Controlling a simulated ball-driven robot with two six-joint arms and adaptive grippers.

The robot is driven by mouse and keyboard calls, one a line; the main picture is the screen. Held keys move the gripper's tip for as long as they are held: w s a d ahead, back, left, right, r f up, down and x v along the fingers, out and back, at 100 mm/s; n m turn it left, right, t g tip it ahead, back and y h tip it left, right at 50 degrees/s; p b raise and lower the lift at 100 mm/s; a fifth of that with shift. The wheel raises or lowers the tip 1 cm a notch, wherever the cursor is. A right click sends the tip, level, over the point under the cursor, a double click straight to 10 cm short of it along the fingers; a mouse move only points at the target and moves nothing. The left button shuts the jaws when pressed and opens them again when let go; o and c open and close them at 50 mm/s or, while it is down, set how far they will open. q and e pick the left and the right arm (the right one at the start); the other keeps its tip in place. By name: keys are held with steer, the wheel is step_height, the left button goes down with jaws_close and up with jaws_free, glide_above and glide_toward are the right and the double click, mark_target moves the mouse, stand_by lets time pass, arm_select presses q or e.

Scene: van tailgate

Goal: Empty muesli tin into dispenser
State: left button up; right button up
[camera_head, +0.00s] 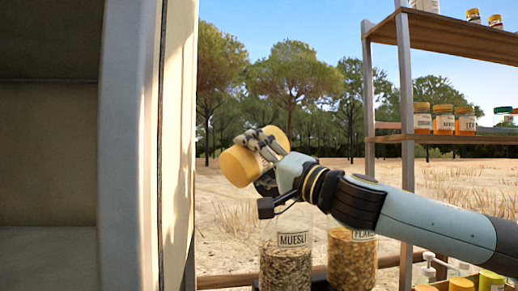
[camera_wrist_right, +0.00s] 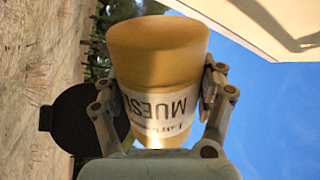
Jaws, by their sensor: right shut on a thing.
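The muesli tin (camera_head: 240,165) is yellow-orange with a white label. My right gripper (camera_head: 264,155) is shut around it and holds it tilted above the dispensers, a little to their left. In the right wrist view the tin (camera_wrist_right: 158,50) sits between both fingers of the gripper (camera_wrist_right: 160,95), its label partly reading MUES. The muesli dispenser (camera_head: 286,262) is a clear jar labelled MUESLI, partly filled with flakes; my wrist hides its top in the head view. A dark round disc (camera_wrist_right: 85,120) shows beside the gripper in the wrist view. My left gripper is not in view.
A second clear jar (camera_head: 352,258) with golden flakes stands right of the muesli dispenser. A pale van panel (camera_head: 130,150) fills the left. A wooden shelf (camera_head: 450,137) with labelled jars stands at right. Several bottles and lidded containers (camera_head: 460,284) are at bottom right.

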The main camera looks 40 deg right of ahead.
mark_target(257, 175)
steer(key=a+n+y+p, duration=0.1)
steer(key=n+p, duration=0.1)
steer(key=shift+r+p, duration=0.4)
steer(key=shift+f+n, duration=0.1)
steer(key=shift+n, duration=0.3)
steer(key=shift+f+n+g+y+b, duration=0.35)
steer(key=shift+f+n+g, duration=0.15)
steer(key=shift+n, duration=0.3)
steer(key=shift+d+f+n, duration=0.2)
steer(key=shift+n, duration=0.7)
steer(key=n, duration=0.1)
steer(key=n+g+p, duration=0.1)
steer(key=d+n+y+p, duration=0.1)
steer(key=n, duration=0.1)
steer(key=shift+f+g, duration=0.3)
steer(key=shift+g, duration=0.1)
steer(key=shift+d+f+n, duration=0.1)
steer(key=shift+f+n, duration=0.2)
steer(key=shift+n, duration=0.4)
steer(key=shift+d+f+n+g+b, duration=0.15)
steer(key=shift+f+n+g+b, duration=0.3)
steer(key=shift+n, duration=0.75)
steer(key=shift+d+f, duration=0.1)
steer(key=shift+f, duration=0.1)
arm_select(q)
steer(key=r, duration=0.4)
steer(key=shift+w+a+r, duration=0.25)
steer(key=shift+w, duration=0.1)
